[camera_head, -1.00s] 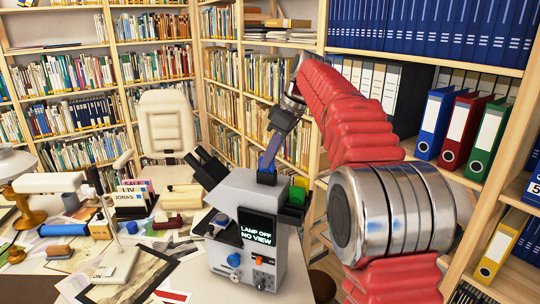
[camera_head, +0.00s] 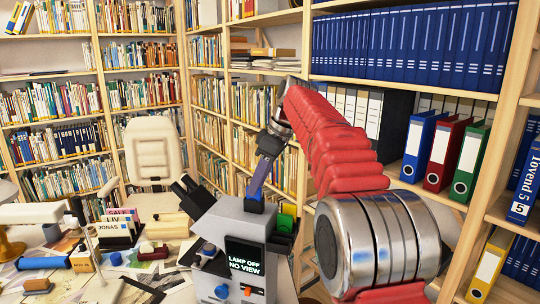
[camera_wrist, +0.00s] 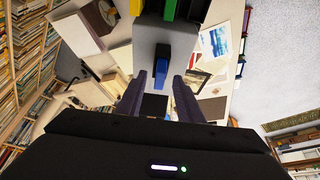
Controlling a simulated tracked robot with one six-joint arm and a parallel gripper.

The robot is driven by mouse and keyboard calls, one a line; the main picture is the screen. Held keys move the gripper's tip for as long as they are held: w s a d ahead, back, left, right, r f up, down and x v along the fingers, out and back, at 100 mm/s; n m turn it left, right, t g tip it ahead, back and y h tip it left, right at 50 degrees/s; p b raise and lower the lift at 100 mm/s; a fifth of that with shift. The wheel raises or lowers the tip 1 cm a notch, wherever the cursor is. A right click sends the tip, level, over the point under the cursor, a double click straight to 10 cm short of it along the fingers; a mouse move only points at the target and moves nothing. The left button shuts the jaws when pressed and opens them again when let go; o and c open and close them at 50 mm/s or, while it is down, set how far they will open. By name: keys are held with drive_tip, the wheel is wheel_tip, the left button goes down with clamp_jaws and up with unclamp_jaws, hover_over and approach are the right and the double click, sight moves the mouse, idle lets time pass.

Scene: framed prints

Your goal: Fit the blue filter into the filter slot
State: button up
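The grey device (camera_head: 238,222) with the "LAMP OFF NO VIEW" screen stands on the table at lower centre. The slot opening itself is not clearly seen.
A green block (camera_head: 286,216) and a yellow piece beside it are in a dark holder at the device's right. Dark eyepieces rise at its left. Books, papers and small items crowd the table at left. Shelves with binders (camera_head: 470,160) stand close on the right.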

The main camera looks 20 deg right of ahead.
drive_tip(key=v, duration=1.2)
idle(0.3)
drive_tip(key=shift+r, duration=0.15)
idle(0.8)
